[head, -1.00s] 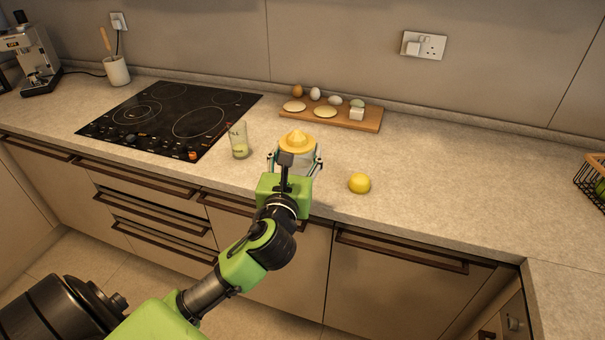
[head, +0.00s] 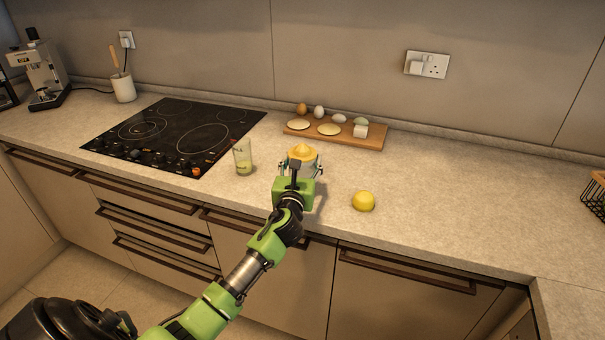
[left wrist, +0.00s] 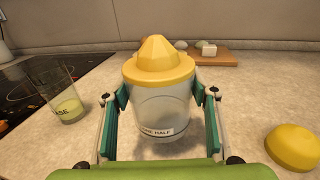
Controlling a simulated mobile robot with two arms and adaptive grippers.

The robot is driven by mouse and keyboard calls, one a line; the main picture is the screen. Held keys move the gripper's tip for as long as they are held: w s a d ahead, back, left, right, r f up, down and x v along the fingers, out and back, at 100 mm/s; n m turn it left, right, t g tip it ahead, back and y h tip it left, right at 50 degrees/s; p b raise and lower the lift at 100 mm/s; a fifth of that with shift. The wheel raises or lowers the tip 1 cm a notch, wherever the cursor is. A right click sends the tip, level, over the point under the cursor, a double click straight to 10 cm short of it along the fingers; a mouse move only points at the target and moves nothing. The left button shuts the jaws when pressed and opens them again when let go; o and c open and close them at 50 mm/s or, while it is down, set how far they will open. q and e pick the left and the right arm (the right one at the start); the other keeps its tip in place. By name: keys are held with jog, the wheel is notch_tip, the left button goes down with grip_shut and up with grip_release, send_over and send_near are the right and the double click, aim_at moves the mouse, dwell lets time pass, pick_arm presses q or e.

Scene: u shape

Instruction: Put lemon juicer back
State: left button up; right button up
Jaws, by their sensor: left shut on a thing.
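The lemon juicer (head: 303,153) has a yellow ribbed cone top and a clear, pale cup below. It is upright in my left gripper (head: 298,168), in the middle of the head view. In the left wrist view the juicer (left wrist: 159,70) stands between the two fingers of the left gripper (left wrist: 160,100), which are closed against both sides of its cup. A label with partly readable text shows low on the cup. In the head view the gripper and wrist hide the cup's lower part, so I cannot tell whether its base touches the counter. My right gripper is out of view.
A glass with pale juice (head: 243,158) stands left of the juicer. A wooden board (head: 372,141) with eggs and flat rounds is behind. A black hob (head: 170,135) is left. The counter (head: 470,205) is clear at right.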

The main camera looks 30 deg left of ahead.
pick_arm(q)
jog(key=shift+w+a+f+b, duration=0.1)
jog(key=shift+w+f+b, duration=0.1)
jog(key=shift+f, duration=0.7)
jog(key=shift+w+f+b, duration=0.1)
jog(key=shift+f+b, duration=0.1)
jog(key=shift+f, duration=0.7)
jog(key=shift+s, duration=0.1)
jog(key=shift+f, duration=0.15)
jog(key=o, duration=1.3)
jog(key=shift+r, duration=0.2)
jog(key=v, duration=1.2)
